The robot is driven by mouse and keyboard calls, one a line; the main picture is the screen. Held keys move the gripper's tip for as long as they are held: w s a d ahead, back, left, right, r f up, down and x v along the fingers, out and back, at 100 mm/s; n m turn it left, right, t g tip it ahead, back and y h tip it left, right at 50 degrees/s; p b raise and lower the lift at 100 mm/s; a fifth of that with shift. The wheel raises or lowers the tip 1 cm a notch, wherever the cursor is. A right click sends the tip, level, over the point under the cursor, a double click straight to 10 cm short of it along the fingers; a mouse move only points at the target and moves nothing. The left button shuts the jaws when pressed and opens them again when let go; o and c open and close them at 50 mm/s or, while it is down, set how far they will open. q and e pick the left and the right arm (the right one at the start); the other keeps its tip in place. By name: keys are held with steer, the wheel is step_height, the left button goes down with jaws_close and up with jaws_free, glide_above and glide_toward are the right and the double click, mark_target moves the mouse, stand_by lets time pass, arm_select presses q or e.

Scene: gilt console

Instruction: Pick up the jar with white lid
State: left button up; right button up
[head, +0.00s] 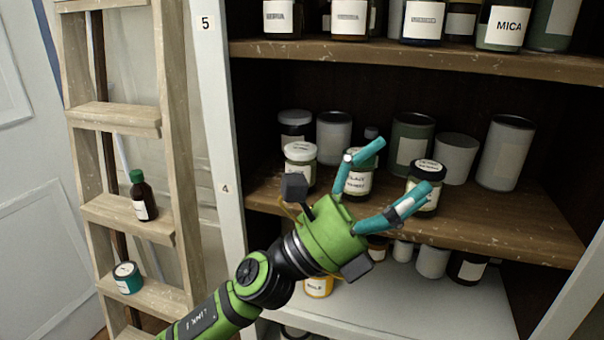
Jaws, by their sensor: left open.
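The jar with white lid (299,165) stands upright at the left front of the middle shelf (525,215). My left gripper (399,169) is in front of this shelf, to the right of that jar, with its two teal fingers spread and nothing between them. A labelled jar (357,182) stands behind the upper finger, which hides part of it. A dark-lidded jar (426,171) stands behind the lower finger, partly hidden. I cannot tell how far the fingers are from these jars. My right gripper is not in view.
Several canisters (507,152) stand farther back on the middle shelf. The upper shelf (420,57) holds labelled jars, and more containers stand below. A wooden ladder (115,117) at left carries a brown bottle (143,197) and a teal jar (127,278).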

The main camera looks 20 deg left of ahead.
arm_select(q)
steer(key=s+d+f+m+g+y, duration=0.25)
steer(key=m+g, duration=0.45)
steer(key=m, duration=0.4)
steer(key=s+d+f+m+g+y, duration=0.1)
steer(key=s+d+m+g+y, duration=0.25)
steer(key=m+g, duration=0.45)
steer(key=w+a+f+m+t+y, duration=0.4)
steer(key=w+a+m+t+y, duration=0.45)
steer(key=a+y, duration=0.4)
steer(key=t+y+p, duration=0.1)
steer(key=y+p, duration=0.3)
steer(key=p, duration=0.1)
glide_toward(298, 150)
steer(key=shift+m, duration=0.35)
steer(key=x, duration=0.5)
steer(key=shift+s+f, duration=0.1)
steer(key=shift+f, duration=0.45)
steer(key=shift+w+f+p, duration=0.2)
steer(key=shift+w+p, duration=0.25)
steer(key=shift+w, duration=0.3)
steer(key=p+x, duration=0.1)
steer(key=x, duration=0.4)
steer(key=shift+s, duration=0.1)
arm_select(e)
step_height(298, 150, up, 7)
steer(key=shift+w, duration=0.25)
